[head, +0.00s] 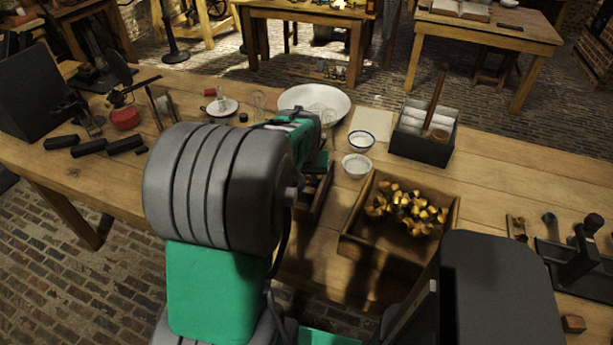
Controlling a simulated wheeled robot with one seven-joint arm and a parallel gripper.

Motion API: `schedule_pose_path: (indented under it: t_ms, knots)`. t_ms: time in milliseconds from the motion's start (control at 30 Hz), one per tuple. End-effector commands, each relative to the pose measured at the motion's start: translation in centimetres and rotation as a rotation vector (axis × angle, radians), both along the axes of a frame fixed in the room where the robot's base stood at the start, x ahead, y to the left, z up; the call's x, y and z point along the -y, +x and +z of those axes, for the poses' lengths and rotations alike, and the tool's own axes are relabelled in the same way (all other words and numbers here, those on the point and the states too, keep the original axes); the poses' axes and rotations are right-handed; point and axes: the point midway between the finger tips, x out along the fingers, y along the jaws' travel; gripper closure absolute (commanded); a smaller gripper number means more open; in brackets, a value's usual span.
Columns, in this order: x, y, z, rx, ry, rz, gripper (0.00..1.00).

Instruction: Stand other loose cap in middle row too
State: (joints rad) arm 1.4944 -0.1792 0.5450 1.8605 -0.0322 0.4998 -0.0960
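My arm fills the middle of the head view, and its green and dark far end is over the table. The fingers of my gripper (317,168) cannot be made out there, nor what they may hold. A wooden tray (345,245) on the right holds a heap of brass-coloured pieces (405,210), which may be caps. Part of a second wooden tray (312,207) shows just right of my arm, and the arm hides most of it. I cannot make out its rows or any single loose cap.
Two small white bowls (356,166) (361,141) stand behind the trays, with a large white basin (300,97) farther back. A dark box (425,150) with white rolls stands at the back right. Black cylinders (90,147) lie at the left. Bare tabletop (490,180) shows at the right.

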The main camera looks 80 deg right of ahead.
Motion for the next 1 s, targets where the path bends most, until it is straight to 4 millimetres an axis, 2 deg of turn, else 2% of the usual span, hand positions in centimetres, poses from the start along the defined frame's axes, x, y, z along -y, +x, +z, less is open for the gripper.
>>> schedule_pose_path:
  t_ms: [33,233,367,600,700,833,1000]
  knots:
    - [-1.2,-0.3,-2.1,-0.005,0.044,-0.005,0.67]
    - [-1.1,-0.3,-1.5,-0.005,0.045,-0.006,0.67]
    - [-1.5,-0.4,0.3,-0.005,0.040,-0.006,0.67]
    - [-4.0,-0.5,6.9,-0.004,0.023,-0.002,0.67]
    - [-4.9,-0.6,9.0,-0.003,0.022,-0.002,0.67]
    - [-5.5,-0.7,10.7,-0.004,0.023,-0.002,0.67]
    - [-5.9,-0.2,11.2,-0.003,0.023,0.011,0.67]
